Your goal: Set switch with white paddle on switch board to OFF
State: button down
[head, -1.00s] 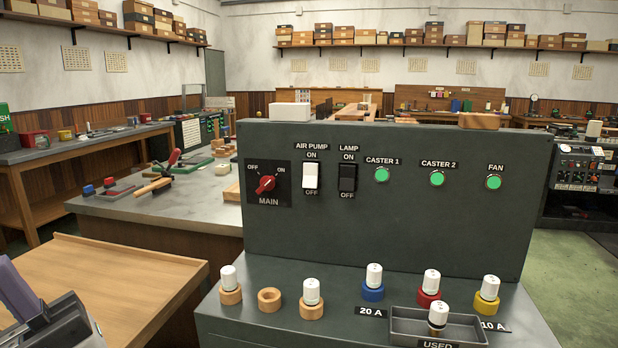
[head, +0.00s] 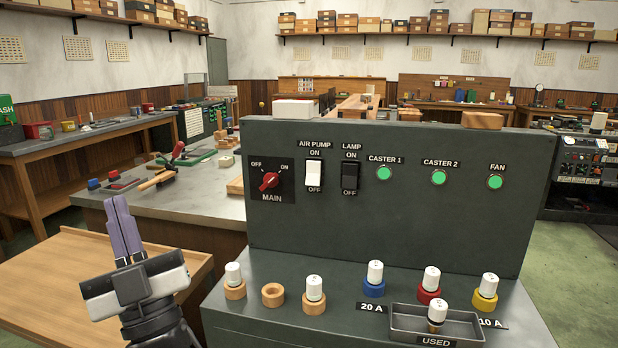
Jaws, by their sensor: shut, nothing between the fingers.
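The switch with the white paddle (head: 314,173) is on the upright dark switch board (head: 400,235), under the label AIR PUMP. ON is printed above it and OFF below it. The paddle's tilt is too small to tell for certain. My gripper (head: 118,205) is at the lower left of the head view, its purple fingers shut together and pointing up. It is empty, left of the board and well apart from the white paddle.
A black-paddle LAMP switch (head: 349,178) is just right of the white one, and a red MAIN knob (head: 269,181) is on its left. Green CASTER and FAN buttons are further right. White-capped fuses (head: 314,287) and a USED tray (head: 395,320) stand on the ledge below.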

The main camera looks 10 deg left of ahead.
jog(key=w+d+f+m+t+h+p, duration=0.1)
jog(key=w+d+f+m+t+h, duration=0.1)
jog(key=w+h, duration=0.5)
jog(key=w+d+f+m+t+h+p, duration=0.1)
jog(key=w+d+f+m+h, duration=0.4)
jog(key=w+d+m+h, duration=0.2)
jog(key=w+d+f+m+t+h+p, duration=0.1)
jog(key=w+d+f+m+h, duration=0.3)
jog(key=w+h, duration=0.5)
jog(key=shift+w+d+f+m+t+h, duration=0.2)
jog(key=shift+d+m+t+h, duration=0.35)
jog(key=shift+d+t, duration=0.3)
jog(key=p, duration=0.5)
send_near(312, 176)
notch_tip(312, 176, up, 5)
jog(key=w, duration=0.2)
jog(key=w+f, duration=0.2)
jog(key=shift+w+d, duration=0.1)
jog(key=shift+w, duration=0.25)
jog(key=shift+w+f, duration=0.15)
jog(key=shift+w, duration=0.15)
